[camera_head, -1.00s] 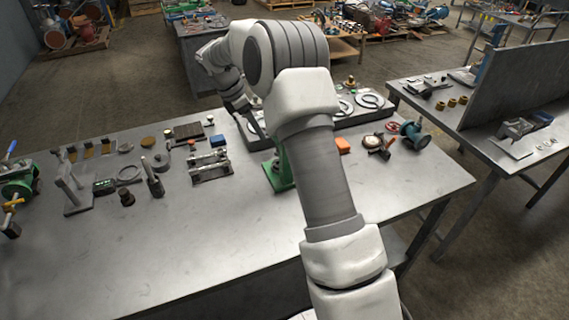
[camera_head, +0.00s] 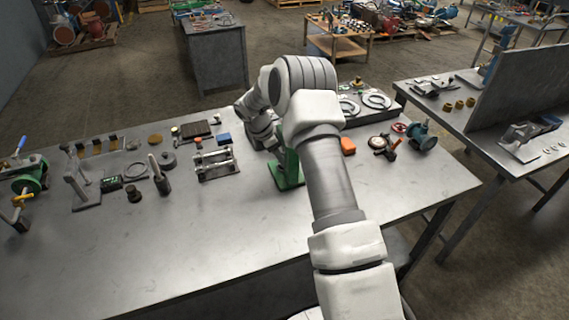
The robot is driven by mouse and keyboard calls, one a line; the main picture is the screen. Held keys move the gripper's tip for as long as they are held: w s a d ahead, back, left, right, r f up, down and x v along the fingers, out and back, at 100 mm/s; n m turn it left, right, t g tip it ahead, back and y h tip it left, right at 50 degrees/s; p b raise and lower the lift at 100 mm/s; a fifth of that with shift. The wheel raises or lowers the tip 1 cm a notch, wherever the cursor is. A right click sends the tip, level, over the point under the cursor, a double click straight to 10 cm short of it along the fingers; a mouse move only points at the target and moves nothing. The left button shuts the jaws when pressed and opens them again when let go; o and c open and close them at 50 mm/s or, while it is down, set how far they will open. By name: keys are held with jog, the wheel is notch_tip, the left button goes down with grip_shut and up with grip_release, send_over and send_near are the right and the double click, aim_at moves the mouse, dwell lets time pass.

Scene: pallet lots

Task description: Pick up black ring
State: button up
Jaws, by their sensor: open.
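A thin dark ring (camera_head: 136,170) lies flat on the metal workbench at the left, behind a small green-and-black device. Two more dark rings, one nearer the arm (camera_head: 349,107) and one further right (camera_head: 377,101), lie on pale plates on a low block at the back of the bench. I cannot tell which of these is the black ring of the task. My gripper (camera_head: 268,141) is open, low over the back middle of the bench, beside the green stand (camera_head: 287,172). Its fingertips are small and partly hidden, and I see nothing held. It is apart from all three visible rings.
A silver fixture (camera_head: 216,165) and a blue block (camera_head: 223,139) stand left of the gripper. An orange block (camera_head: 347,145), a gauge (camera_head: 382,145) and a teal valve (camera_head: 421,136) are to the right. The bench's front left is clear.

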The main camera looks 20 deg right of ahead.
jog(key=shift+d+f, duration=0.2)
jog(key=shift+f, duration=0.2)
grip_shut()
jog(key=shift+a+r, duration=0.1)
